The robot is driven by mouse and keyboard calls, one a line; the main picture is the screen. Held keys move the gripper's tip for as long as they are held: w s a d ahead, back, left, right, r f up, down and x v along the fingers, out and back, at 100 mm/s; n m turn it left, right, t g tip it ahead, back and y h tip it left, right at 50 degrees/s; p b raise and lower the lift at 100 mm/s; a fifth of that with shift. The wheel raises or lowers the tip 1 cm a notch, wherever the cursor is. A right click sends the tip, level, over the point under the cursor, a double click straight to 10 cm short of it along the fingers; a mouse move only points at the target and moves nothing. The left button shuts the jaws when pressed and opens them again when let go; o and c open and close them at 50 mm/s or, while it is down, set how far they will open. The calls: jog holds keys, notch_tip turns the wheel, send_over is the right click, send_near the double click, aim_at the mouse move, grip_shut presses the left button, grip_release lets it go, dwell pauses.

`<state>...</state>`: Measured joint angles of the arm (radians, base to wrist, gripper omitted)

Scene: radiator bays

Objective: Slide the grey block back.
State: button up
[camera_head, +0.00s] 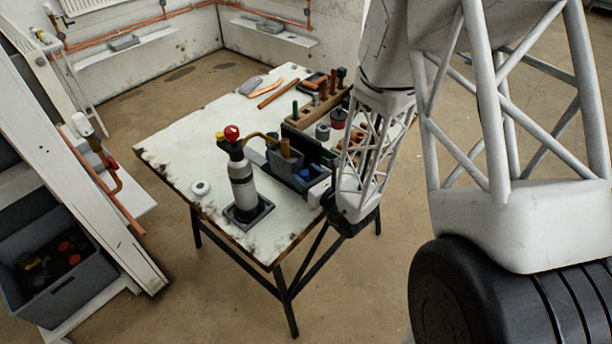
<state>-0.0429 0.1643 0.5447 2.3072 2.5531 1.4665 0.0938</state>
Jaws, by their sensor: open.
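A grey block (284,163) stands on the worktable right of a bottle-shaped torch (241,178); I take it as the task's block, though other grey pieces are in view. My gripper (303,172) is open, low over the table at its right side, close to this block. Dark flat parts lie on both sides of the block; I cannot tell surely which are my fingers. Whether they touch the block is not clear. A blue piece (306,173) shows beside my gripper. My wrist and forearm hide the table's right edge.
The torch has a red knob and stands in a dark square tray (249,213). A wooden rack (318,108) with upright tools is behind the block. Copper pipes (278,93) and a grey piece (250,85) lie at the back. The table's left part is mostly clear.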

aim_at(270, 154)
jog(key=shift+c, duration=0.5)
grip_shut()
jog(key=shift+w+a, duration=0.1)
jog(key=shift+s+a+x, duration=0.2)
jog(key=shift+a+x, duration=0.1)
jog(key=shift+x, duration=2.05)
jog(key=shift+s+a+x, duration=0.2)
jog(key=shift+a+x, duration=0.05)
jog(key=shift+x, duration=2.1)
jog(key=shift+s+a+x, duration=0.2)
jog(key=shift+a+x, duration=0.1)
jog(key=shift+x, duration=2.05)
jog(key=shift+o, duration=0.5)
grip_release()
jog(key=shift+s, duration=0.1)
